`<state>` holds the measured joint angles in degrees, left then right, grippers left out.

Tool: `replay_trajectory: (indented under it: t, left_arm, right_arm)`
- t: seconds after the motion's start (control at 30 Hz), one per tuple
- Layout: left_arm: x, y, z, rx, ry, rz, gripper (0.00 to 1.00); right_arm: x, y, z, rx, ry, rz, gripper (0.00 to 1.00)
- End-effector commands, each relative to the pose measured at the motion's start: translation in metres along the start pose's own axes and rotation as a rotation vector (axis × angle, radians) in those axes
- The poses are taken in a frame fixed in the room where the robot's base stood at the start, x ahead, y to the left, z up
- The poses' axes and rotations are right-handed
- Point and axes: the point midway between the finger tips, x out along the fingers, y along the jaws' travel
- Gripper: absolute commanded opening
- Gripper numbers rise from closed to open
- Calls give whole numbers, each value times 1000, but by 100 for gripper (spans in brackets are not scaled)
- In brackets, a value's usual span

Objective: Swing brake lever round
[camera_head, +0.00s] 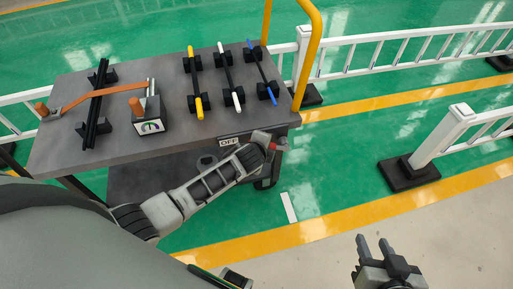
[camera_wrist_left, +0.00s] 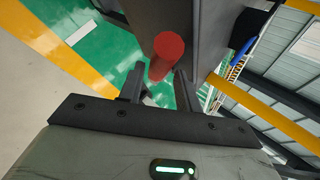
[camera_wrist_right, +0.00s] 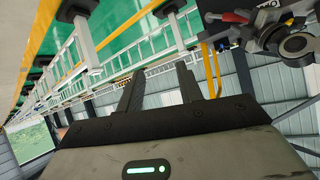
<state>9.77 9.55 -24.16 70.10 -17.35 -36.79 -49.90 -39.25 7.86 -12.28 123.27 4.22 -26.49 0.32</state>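The red brake lever handle (camera_wrist_left: 167,52) shows in the left wrist view, its lower end at the gap between my left gripper's fingertips (camera_wrist_left: 158,82). Clear space shows around it, and I cannot tell whether either finger touches it. In the head view my left gripper (camera_head: 276,145) is at the cart's front right corner, just below the tabletop, with a bit of red beside it; the rest of the lever is hidden there. My right gripper (camera_head: 375,246) is open and empty at the lower right, away from the cart; its spread fingers (camera_wrist_right: 157,82) also show in the right wrist view.
The grey cart (camera_head: 150,160) has an "OFF" label (camera_head: 229,141) on its front edge. A yellow rail (camera_head: 315,50) and white fences (camera_head: 440,140) stand right. The front-right floor is open.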

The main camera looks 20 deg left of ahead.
Motion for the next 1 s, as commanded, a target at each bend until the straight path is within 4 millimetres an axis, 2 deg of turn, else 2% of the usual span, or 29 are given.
replay_trajectory:
  t: [0.03,0.2,0.4,0.5,0.7,1.0]
  left_arm:
    - [-17,-2,0,1,2,0,34]
    - [-59,-2,0,2,2,-1,34]
    - [-99,-1,0,2,1,0,34]
    - [-113,-1,0,2,1,0,34]
    - [-124,-1,0,2,0,-1,34]
    - [-124,-1,0,2,0,-1,34]
  right_arm:
    - [-4,0,-4,-8,-10,4,36]
    - [-8,2,1,-30,-41,13,36]
    - [-9,4,-2,-52,-50,21,36]
    - [-9,5,-1,-59,-55,22,36]
    - [-9,6,-2,-66,-55,23,36]
    - [-8,6,-3,-66,-51,23,36]
